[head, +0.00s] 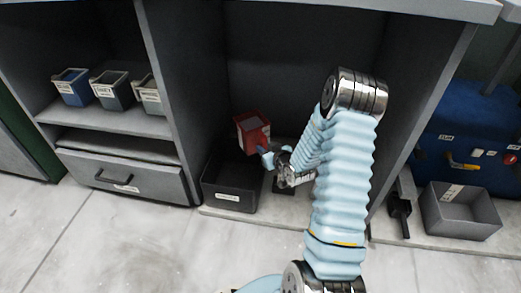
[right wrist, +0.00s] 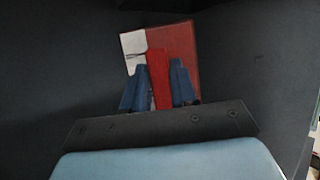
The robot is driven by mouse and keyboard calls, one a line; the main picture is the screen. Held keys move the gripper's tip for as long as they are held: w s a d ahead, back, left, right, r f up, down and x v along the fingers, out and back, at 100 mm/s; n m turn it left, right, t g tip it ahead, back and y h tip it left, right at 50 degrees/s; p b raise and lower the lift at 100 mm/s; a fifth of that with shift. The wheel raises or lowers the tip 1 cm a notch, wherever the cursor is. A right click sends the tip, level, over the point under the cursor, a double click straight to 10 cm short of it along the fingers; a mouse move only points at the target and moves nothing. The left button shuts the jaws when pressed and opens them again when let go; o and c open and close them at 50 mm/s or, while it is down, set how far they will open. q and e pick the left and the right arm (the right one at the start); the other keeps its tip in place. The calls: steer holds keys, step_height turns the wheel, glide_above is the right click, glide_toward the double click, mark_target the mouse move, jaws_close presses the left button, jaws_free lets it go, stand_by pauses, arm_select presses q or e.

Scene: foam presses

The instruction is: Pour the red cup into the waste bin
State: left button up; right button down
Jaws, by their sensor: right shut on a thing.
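The red cup (head: 252,136) is a small boxy container with a pale label, held inside the open cabinet bay. It looks somewhat tilted in the head view. My right gripper (head: 266,158) is shut on it; in the right wrist view the blue fingers (right wrist: 157,88) grip a red part of the cup (right wrist: 182,45). The waste bin (head: 228,197) appears to be the black open box on the bay floor, with a small label too blurred to read. The cup appears above its back right part. The cup's contents and the bin's inside cannot be made out. My left gripper is not in view.
Bay walls close in on both sides. A grey tray (head: 468,228) and blue machine (head: 455,140) are right.

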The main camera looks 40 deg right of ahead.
steer(key=shift+w+a+f+n+t+h+b, duration=0.2)
steer(key=shift+n+t+h+b, duration=0.75)
steer(key=shift+n, duration=2.1)
steer(key=shift+s+a+f+n+t+h+b, duration=0.25)
steer(key=shift+n+h, duration=1.2)
steer(key=shift+n, duration=1.55)
steer(key=shift+w+a+f+n+t+h+b, duration=0.25)
steer(key=shift+n+t+h+b, duration=0.7)
steer(key=shift+n, duration=2.1)
steer(key=shift+s+r+g+h+p, duration=0.1)
steer(key=shift+g+h+p, duration=0.15)
steer(key=shift+p, duration=0.1)
